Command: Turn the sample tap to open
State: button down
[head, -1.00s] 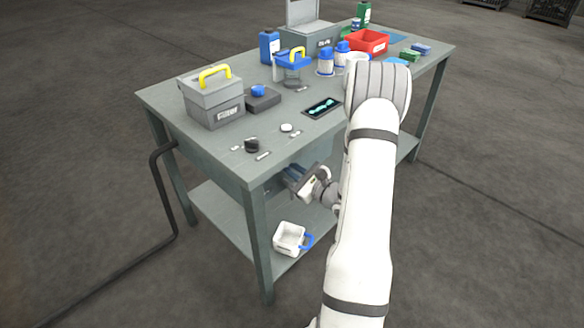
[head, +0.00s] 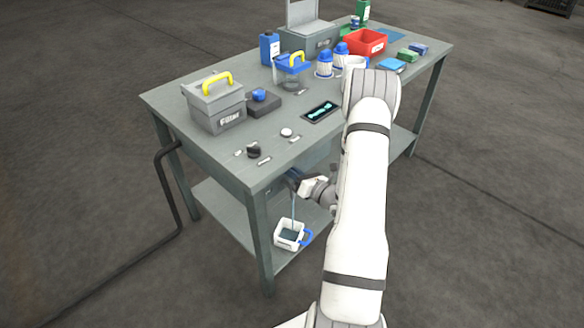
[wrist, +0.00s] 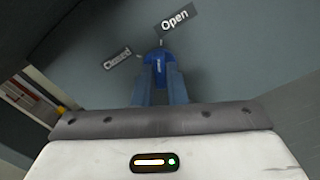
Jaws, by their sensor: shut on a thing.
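The blue sample tap handle (wrist: 158,62) shows in the wrist view, between the two fingers of my gripper (wrist: 160,76), which is shut on it. The handle points up toward the "Open" label (wrist: 175,18). The "Closed" label (wrist: 117,59) is to its left. In the head view my gripper (head: 294,180) is under the front edge of the bench, and the tap is mostly hidden there. A thin stream of bluish liquid (head: 293,207) falls from there into a white jug (head: 281,240) with a blue handle on the lower shelf. Dark liquid shows inside the jug.
The bench top (head: 215,155) is just above my gripper. It carries a grey filter box (head: 219,116), a red bin (head: 364,42), bottles and small parts. A dark pipe (head: 172,195) runs beside the left legs.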

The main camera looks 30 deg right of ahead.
jog(key=shift+m+p, duration=0.3)
jog(key=shift+m, duration=0.3)
jog(key=c, duration=1.5)
grip_release()
jog(key=shift+o, duration=0.2)
jog(key=p+v, duration=0.1)
jog(key=v, duration=0.7)
